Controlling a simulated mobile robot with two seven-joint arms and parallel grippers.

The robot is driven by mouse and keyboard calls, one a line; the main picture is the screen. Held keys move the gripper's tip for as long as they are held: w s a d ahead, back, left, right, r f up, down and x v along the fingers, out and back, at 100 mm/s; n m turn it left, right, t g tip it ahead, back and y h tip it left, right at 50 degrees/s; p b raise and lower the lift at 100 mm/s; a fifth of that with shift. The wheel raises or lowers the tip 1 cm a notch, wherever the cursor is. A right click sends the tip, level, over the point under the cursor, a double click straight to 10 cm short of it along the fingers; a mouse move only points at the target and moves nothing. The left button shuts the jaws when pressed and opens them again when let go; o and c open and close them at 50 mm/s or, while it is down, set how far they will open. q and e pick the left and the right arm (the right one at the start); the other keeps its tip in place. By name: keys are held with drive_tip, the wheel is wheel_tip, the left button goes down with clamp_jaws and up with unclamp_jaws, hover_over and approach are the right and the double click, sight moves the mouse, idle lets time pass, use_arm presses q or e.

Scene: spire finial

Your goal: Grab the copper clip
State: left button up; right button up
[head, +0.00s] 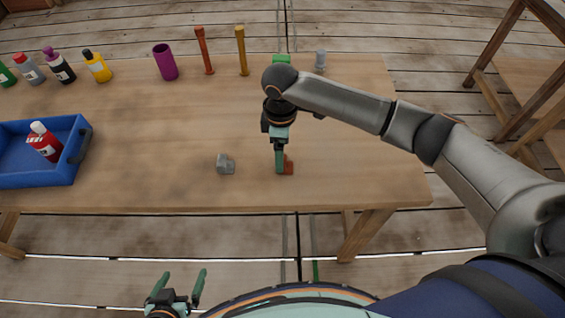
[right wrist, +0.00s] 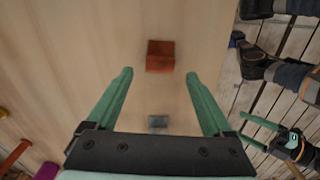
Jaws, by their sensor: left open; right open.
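The copper clip (head: 289,168) is a small reddish-brown block on the wooden table near its front edge. It also shows in the right wrist view (right wrist: 160,56), just past the fingertips and centred between their lines. My right gripper (head: 280,170) reaches down over the clip and partly hides it in the head view. In the right wrist view its green fingers (right wrist: 159,76) are wide apart with nothing held. My left gripper (head: 178,282) is open and empty, in front of the table and away from the clip.
A grey clip (head: 225,164) lies left of the copper one. A blue tray (head: 76,150) with a red bottle (head: 44,142) stands at left. Several bottles, a purple cup (head: 165,62), a copper rod (head: 204,52) and a gold rod (head: 241,52) line the back. The table's middle is clear.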

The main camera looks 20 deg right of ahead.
sight(285, 164)
drive_tip(key=f, duration=0.4)
drive_tip(key=shift+d+f, duration=0.2)
drive_tip(key=shift+f, duration=0.1)
clamp_jaws()
idle(0.4)
